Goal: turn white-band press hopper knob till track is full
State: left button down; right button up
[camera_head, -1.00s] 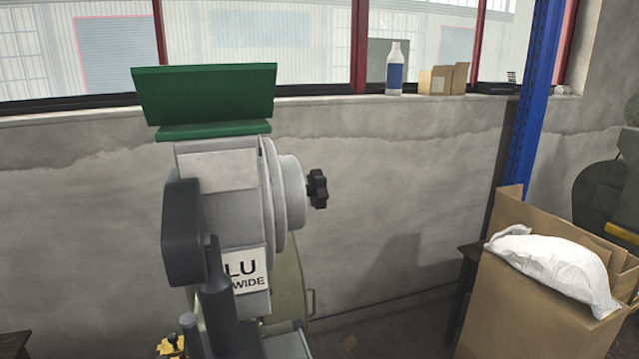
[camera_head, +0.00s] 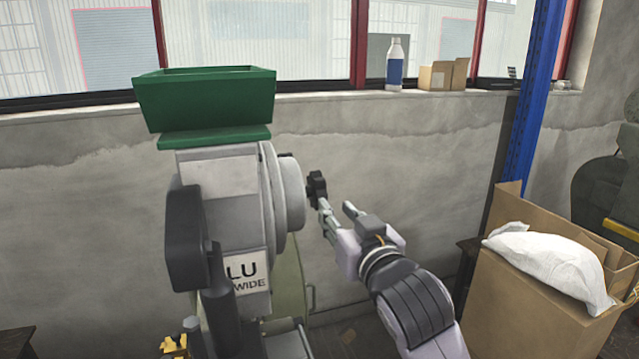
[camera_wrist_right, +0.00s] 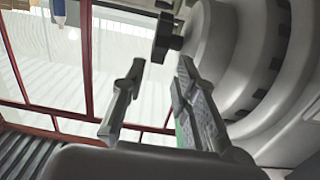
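The press (camera_head: 222,222) stands left of centre in the head view, with a green hopper tray (camera_head: 205,100) on top and a label reading "LU" and "WIDE". I cannot make out a white band. A black knob (camera_head: 317,189) sticks out from the round grey housing on its right side. The knob also shows in the right wrist view (camera_wrist_right: 162,37), beyond the fingertips. My right gripper (camera_head: 336,207) is open and empty, just below and right of the knob; whether a finger touches it I cannot tell. Its two fingers are apart in the wrist view (camera_wrist_right: 160,70). My left gripper is not in view.
A cardboard box (camera_head: 530,310) with a white sack (camera_head: 550,262) stands at the lower right. A blue post (camera_head: 530,110) rises behind it. A bottle (camera_head: 394,64) and a small carton (camera_head: 442,75) sit on the window sill. The wall between press and post is bare.

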aim_at(323, 193)
jog(key=p+x, duration=0.3)
jog(key=x, duration=0.6)
jog(key=shift+w, duration=0.15)
jog(key=shift+w+a+p, duration=0.25)
jog(key=shift+w+p, duration=0.05)
jog(key=shift+w, duration=0.35)
grip_shut()
